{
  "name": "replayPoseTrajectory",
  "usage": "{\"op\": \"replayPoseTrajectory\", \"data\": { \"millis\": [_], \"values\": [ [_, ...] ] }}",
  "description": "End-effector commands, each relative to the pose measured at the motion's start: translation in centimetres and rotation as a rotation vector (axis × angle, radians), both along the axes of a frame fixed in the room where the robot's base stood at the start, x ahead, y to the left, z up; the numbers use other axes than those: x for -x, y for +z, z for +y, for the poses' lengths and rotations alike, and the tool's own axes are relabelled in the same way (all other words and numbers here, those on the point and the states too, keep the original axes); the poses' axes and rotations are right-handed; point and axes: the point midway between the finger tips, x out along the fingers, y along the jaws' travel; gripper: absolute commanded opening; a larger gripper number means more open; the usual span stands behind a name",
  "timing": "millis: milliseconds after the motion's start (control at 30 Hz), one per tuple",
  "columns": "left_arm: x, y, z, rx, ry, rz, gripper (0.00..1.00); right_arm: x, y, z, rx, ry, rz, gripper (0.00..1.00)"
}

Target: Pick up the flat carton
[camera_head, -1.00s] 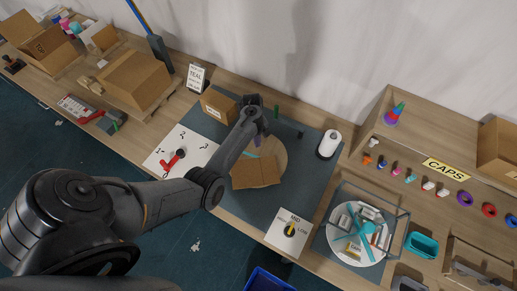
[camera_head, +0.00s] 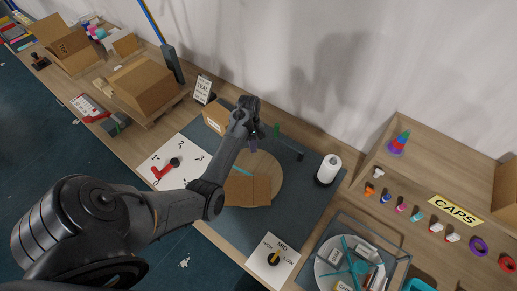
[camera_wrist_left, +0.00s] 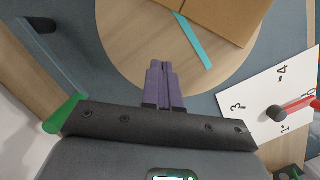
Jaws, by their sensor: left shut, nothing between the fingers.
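The flat carton (camera_head: 247,190) is a brown folded cardboard sheet lying on a round wooden disc (camera_head: 268,170). It also shows at the top of the left wrist view (camera_wrist_left: 225,15), partly cut off by the frame edge. My left gripper (camera_head: 254,145) is over the far side of the disc, apart from the carton. In the left wrist view its purple fingers (camera_wrist_left: 163,80) are together with nothing between them. My left arm hides part of the carton's left side in the head view. My right gripper is not in view.
A paper roll (camera_head: 328,168) stands to the right, and a small box (camera_head: 213,115) stands behind my arm. A white card with a red lever (camera_head: 163,171) is at left. A wire-framed turntable is at lower right.

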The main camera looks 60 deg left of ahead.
Motion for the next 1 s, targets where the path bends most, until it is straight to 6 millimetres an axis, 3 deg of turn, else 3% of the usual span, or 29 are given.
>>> {"op": "replayPoseTrajectory", "data": {
  "millis": [433, 700, 1000],
  "values": [
    [0.7, -7.9, -2.0, 0.004, 0.000, 0.003, 0.00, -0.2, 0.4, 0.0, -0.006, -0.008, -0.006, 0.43],
    [1.6, -7.3, -5.0, 0.002, -0.001, 0.001, 0.00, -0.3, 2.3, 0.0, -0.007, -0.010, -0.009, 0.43],
    [1.9, -7.5, -5.7, 0.002, 0.000, 0.001, 0.00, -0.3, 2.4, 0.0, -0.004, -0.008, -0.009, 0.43]
  ]
}}
